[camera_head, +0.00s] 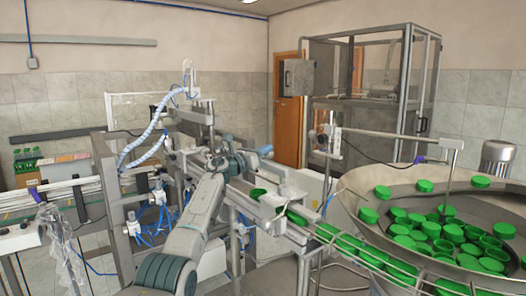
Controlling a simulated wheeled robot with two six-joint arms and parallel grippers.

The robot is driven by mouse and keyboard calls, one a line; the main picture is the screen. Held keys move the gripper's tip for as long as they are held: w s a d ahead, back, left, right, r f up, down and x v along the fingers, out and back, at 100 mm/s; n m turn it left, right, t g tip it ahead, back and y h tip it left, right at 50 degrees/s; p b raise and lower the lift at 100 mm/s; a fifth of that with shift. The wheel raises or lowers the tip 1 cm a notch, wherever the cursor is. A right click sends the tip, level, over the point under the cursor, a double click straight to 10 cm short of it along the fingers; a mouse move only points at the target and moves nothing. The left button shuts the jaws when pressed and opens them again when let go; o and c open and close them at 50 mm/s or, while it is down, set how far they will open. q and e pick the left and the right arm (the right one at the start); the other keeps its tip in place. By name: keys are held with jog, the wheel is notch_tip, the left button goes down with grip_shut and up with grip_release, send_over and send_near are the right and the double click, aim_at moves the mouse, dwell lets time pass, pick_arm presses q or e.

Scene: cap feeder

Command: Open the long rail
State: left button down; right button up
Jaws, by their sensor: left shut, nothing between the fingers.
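A long metal rail (318,246) runs beside a line of green caps (343,243), from the lower right up to the feeder head. I cannot tell from this view whether any part of the rail is open. My left arm reaches up from the bottom centre, and my left gripper (266,150) is at its far end, small and partly hidden by the wrist. It is shut and empty, above and behind the upper end of the cap line. Whether it touches anything is too small to tell. My right gripper is not in view.
A round metal bowl (350,190) with many loose green caps fills the right side. A metal machine frame (112,205) with blue hoses stands left of my arm. A conveyor (20,238) lies at far left. A glazed cabinet (405,80) stands behind.

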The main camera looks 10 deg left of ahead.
pick_arm(q)
jog(key=shift+w+d+f, duration=0.1)
jog(key=shift+w, duration=0.05)
jog(key=shift+w+d+f+g, duration=0.1)
jog(key=shift+w+g, duration=0.05)
jog(key=shift+g, duration=0.35)
dwell(1.6)
